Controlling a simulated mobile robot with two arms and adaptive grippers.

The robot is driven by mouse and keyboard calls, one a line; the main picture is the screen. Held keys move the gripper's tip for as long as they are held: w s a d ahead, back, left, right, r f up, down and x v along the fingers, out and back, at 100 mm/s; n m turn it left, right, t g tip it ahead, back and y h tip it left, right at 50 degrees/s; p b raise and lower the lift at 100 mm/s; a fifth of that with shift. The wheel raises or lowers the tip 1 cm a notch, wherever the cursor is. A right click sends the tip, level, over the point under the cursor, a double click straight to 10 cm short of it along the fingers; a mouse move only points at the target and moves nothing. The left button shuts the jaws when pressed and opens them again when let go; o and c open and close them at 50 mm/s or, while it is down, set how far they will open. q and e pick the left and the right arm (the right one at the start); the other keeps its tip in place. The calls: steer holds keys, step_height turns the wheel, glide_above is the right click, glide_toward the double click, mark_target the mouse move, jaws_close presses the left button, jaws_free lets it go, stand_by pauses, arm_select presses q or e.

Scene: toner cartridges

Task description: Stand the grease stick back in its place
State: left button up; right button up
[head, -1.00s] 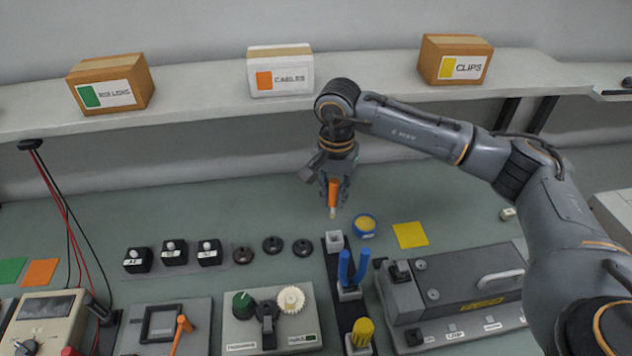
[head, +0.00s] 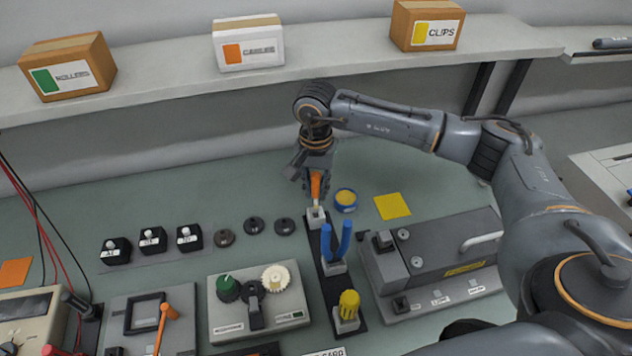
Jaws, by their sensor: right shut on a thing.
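The orange grease stick (head: 316,184) is upright in my right gripper (head: 316,190), which is shut on it. Its lower end is at the white square holder (head: 316,217) at the far end of the dark tool rack (head: 329,288). The tip is hidden at the holder's mouth, so I cannot tell how deep it sits. The same rack bears blue-handled pliers (head: 335,245) in the middle and a yellow-handled tool (head: 348,305) at the near end. My left gripper is not in view.
A round tin with yellow contents (head: 345,199) stands close right of the holder, beside a yellow square (head: 392,206). A grey machine with a handle (head: 440,255) is right of the rack. Dark round parts (head: 253,226) lie to the left. The shelf (head: 170,84) with boxes is behind.

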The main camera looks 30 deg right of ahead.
mark_target(316, 203)
stand_by(0.3)
steer(key=shift+b, duration=0.3)
steer(key=shift+f, duration=0.15)
stand_by(0.4)
steer(key=shift+f+b, duration=2.15)
steer(key=shift+f, duration=0.1)
steer(key=shift+f+b, duration=0.75)
steer(key=shift+b, duration=0.25)
stand_by(0.4)
